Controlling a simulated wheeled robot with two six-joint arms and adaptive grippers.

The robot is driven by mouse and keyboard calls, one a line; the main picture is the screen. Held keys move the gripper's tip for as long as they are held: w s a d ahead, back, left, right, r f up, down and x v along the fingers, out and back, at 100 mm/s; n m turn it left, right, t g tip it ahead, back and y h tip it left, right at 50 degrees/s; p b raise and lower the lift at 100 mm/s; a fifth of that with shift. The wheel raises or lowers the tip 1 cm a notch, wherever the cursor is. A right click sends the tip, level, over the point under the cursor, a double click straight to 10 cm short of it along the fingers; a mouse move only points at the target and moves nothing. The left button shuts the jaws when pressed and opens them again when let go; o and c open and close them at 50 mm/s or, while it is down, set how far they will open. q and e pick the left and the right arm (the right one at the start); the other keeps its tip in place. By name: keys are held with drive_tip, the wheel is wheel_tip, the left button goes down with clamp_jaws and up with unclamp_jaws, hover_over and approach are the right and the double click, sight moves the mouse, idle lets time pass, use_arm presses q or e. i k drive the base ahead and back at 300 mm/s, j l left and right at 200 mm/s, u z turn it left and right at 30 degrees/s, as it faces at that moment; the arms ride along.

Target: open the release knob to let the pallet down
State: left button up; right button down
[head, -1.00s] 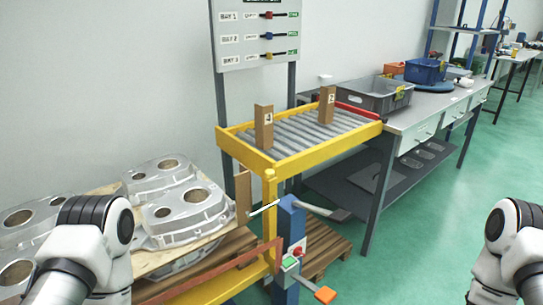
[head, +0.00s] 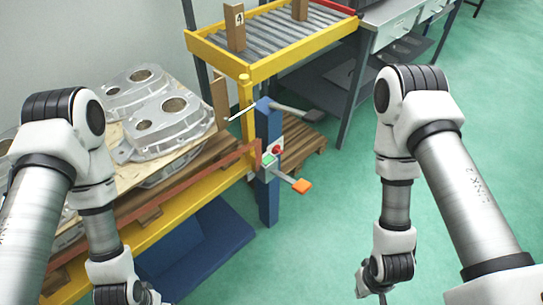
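A blue post (head: 267,165) stands at the lift's front corner. It carries a small grey box with a red knob (head: 277,150) and a green panel (head: 268,160). A bar with an orange end (head: 302,187) sticks out below it, and a dark-ended lever (head: 297,112) near its top. The wooden pallet (head: 150,216) bears several grey aluminium castings (head: 160,110) on boards, left of the post. My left gripper (head: 150,297) barely shows at the bottom edge, and my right gripper (head: 371,289) is cut off there too. Both are well apart from the knob; their fingers cannot be made out.
A yellow-framed roller table (head: 278,66) stands behind the post, with upright brown blocks (head: 235,28) on it. A yellow rail (head: 190,235) and blue plate (head: 210,245) lie low at the left. Green floor (head: 330,215) is clear right of the post.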

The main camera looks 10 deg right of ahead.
sight(276, 150)
drive_tip(key=u, duration=0.75)
drive_tip(key=k, duration=0.5)
drive_tip(key=i+l+u, duration=0.2)
drive_tip(key=l, duration=1.2)
drive_tip(key=l+u, duration=0.2)
drive_tip(key=l, duration=1.15)
drive_tip(key=k+l+u, duration=0.2)
drive_tip(key=l, duration=1.2)
drive_tip(key=i, duration=0.05)
